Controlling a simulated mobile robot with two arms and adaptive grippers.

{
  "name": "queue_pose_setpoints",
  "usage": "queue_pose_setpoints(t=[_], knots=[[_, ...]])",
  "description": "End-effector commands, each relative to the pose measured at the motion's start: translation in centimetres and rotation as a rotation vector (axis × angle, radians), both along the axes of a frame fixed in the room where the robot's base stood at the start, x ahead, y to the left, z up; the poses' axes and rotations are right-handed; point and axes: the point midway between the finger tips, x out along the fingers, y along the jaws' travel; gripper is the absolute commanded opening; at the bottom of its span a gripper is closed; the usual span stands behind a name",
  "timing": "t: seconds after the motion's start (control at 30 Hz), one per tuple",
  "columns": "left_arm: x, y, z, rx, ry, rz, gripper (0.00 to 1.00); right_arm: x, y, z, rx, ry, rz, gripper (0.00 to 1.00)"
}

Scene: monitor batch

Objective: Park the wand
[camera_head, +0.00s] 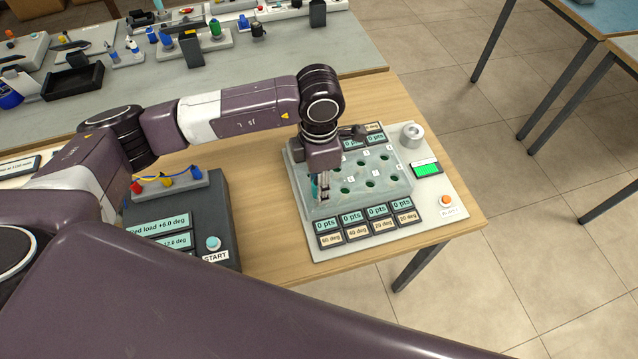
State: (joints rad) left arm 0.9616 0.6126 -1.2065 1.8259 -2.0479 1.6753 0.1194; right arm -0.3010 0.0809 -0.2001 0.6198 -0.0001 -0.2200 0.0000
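A pale grey station board (446,227) lies on the wooden table and carries a raised translucent block (392,186) with several green-lit holes. A round grey holder with a hole (412,135) stands at the board's back right corner. My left gripper (321,190) points down at the block's left edge. Its fingers are seen partly from the side, with teal showing near the tips, so its opening and any contact are unclear. I cannot clearly pick out a wand; it may be hidden by the gripper. My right gripper is out of view.
Score labels (377,217) line the board's front, with a green screen (427,169) and an orange button (446,201) on the right. A dark console (190,225) with a START button stands to the left. A grey bench (260,68) with several devices is behind.

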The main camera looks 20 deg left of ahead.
Motion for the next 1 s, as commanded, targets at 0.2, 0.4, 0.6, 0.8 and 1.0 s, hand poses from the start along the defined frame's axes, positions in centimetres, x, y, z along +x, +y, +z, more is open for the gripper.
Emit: queue_pose_setpoints(t=[0.2, 0.4, 0.6, 0.8, 1.0], knots=[[0.0, 0.0, 0.0, 0.0, 0.0, 0.0, 0.1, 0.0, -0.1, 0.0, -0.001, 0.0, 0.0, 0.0], [0.0, 0.0, 0.0, 0.0, 0.0, 0.0, 0.0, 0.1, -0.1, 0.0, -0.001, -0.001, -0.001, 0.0], [0.0, 0.0, 0.7, 0.0, -0.001, 0.0, 0.0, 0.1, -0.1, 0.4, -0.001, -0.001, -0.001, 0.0], [0.1, 0.0, 1.7, -0.001, -0.002, 0.001, 0.0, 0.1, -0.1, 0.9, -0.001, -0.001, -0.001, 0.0], [0.0, 0.0, 2.8, -0.001, -0.002, 0.0, 0.0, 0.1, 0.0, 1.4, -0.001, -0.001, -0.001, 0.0]])
